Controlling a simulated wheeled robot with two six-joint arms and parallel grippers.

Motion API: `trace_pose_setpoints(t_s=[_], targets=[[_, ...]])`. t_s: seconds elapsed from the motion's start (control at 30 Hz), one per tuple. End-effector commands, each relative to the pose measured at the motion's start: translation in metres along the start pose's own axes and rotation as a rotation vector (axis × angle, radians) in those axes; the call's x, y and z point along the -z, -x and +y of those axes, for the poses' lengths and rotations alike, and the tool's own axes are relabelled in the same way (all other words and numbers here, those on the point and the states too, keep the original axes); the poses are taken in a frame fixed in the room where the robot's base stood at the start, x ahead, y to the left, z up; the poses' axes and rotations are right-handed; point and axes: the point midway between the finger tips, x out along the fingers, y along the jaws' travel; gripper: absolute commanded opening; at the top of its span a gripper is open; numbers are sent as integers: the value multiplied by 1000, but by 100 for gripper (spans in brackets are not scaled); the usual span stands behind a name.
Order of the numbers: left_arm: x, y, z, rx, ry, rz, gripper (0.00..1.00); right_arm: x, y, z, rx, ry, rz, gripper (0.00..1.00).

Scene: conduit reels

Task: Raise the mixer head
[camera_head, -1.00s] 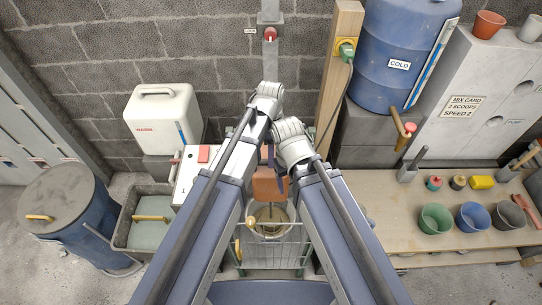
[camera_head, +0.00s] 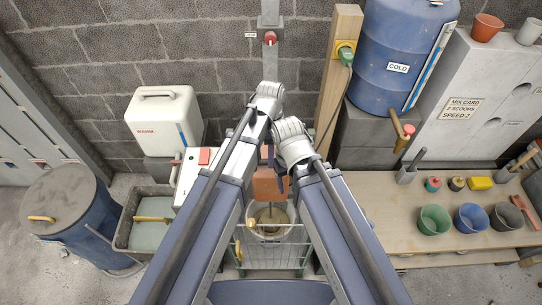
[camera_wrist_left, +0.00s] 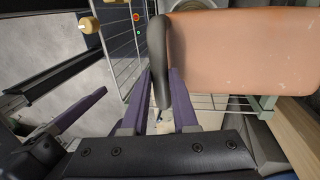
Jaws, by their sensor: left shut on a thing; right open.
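The mixer head (camera_head: 266,186) shows as a terracotta-coloured block between my forearms in the head view. In the left wrist view it is a large terracotta panel (camera_wrist_left: 245,50) at the upper right. A black curved handle (camera_wrist_left: 157,45) runs along its left edge. My left gripper (camera_wrist_left: 160,105) has its purple fingers on both sides of this handle and is shut on it. In the head view my left gripper (camera_head: 268,154) is mostly hidden by my arms. My right gripper (camera_head: 283,182) is lower, beside the block, largely hidden, and open. A bucket (camera_head: 288,231) stands below the head.
A wire frame (camera_head: 272,256) surrounds the bucket. A white cabinet with a red button (camera_head: 204,156) stands left of my arms. The bench (camera_head: 400,214) at right holds green, blue and grey bowls. A blue bin (camera_head: 72,220) and a grey tub stand at left.

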Motion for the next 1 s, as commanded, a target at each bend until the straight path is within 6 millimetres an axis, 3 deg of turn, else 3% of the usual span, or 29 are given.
trace_pose_setpoints(t_s=[0.7, 0.83, 1.0], targets=[[0, 153, 29, 2, 1, 0, 0, -10, 155, 14, 3, -13, -4, 70], [0, 172, 33, 2, 1, 0, 0, -11, 174, 16, 5, -28, -5, 70], [0, 181, 35, 2, 1, 0, 0, -12, 184, 16, 6, -39, -5, 70]])
